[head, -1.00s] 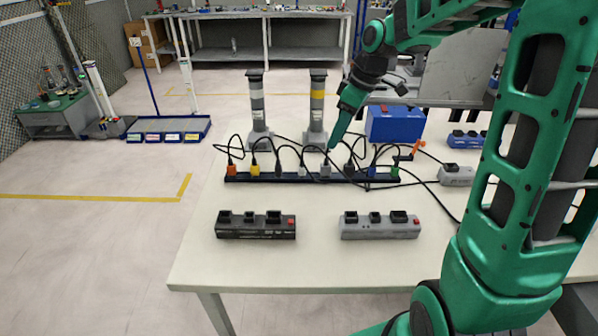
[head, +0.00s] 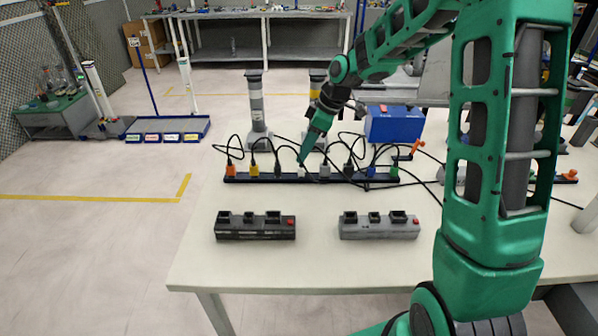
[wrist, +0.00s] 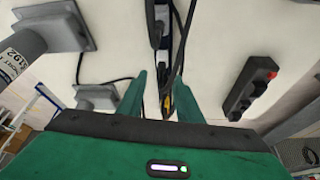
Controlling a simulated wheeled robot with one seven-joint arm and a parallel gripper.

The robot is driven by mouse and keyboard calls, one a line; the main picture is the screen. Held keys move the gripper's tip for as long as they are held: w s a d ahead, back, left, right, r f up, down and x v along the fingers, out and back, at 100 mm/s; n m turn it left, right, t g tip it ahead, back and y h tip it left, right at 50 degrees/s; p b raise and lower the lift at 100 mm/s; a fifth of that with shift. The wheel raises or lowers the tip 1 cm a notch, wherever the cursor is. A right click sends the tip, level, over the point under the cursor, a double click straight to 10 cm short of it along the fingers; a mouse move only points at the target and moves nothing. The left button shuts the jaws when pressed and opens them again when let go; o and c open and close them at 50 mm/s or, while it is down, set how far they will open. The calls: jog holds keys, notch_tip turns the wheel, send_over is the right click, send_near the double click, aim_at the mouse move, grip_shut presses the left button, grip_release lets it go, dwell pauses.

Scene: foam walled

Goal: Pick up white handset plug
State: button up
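The white plug (head: 301,173) is a small pale piece in the long black power strip (head: 262,180), between a dark green plug and a grey plug. My gripper (head: 303,162) points down right over it in the head view and partly hides it. In the wrist view the two green fingers of my gripper (wrist: 160,80) stand apart on either side of the strip and its cables.
Orange (head: 231,170), yellow (head: 254,169) and blue (head: 371,171) plugs share the strip, with looping black cables. Two posts, the left one grey (head: 257,105), and a blue box (head: 394,124) stand behind. Black (head: 255,232) and grey (head: 379,231) socket blocks lie in front.

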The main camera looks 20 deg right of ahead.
aim_at(301, 167)
jog(key=shift+x, duration=1.55)
grip_shut()
